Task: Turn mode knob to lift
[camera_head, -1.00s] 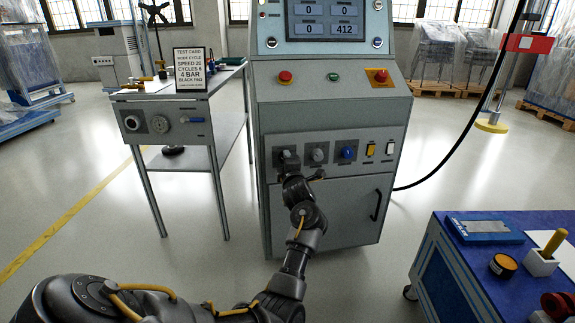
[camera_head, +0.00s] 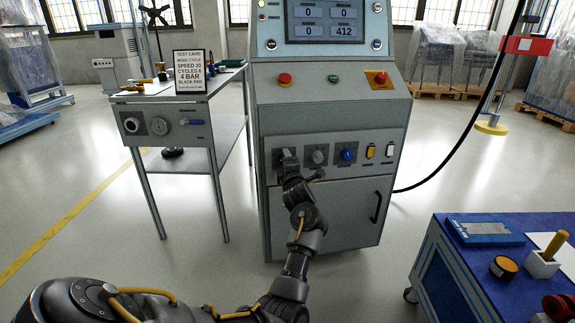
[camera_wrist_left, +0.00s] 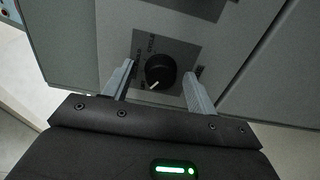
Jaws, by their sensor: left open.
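The mode knob is a round black knob (camera_wrist_left: 160,72) with a white pointer line, on a dark square plate with small lettering; "CYCLE" is partly legible. In the wrist view its pointer aims at the lower left. In the head view it is the leftmost knob of the row on the grey console (camera_head: 335,205), mostly covered by my gripper. My left gripper (camera_wrist_left: 161,80) is open, with one finger on each side of the knob. Gaps show between knob and fingers, and I see no clear contact. My right gripper is not in view.
A second grey knob (camera_head: 317,157), a blue knob (camera_head: 348,154) and two switches continue the row to the right. Red push button (camera_head: 285,78) sits above. A side table (camera_head: 165,125) with a test card (camera_head: 190,71) stands left; a blue workbench (camera_head: 455,275) is at lower right.

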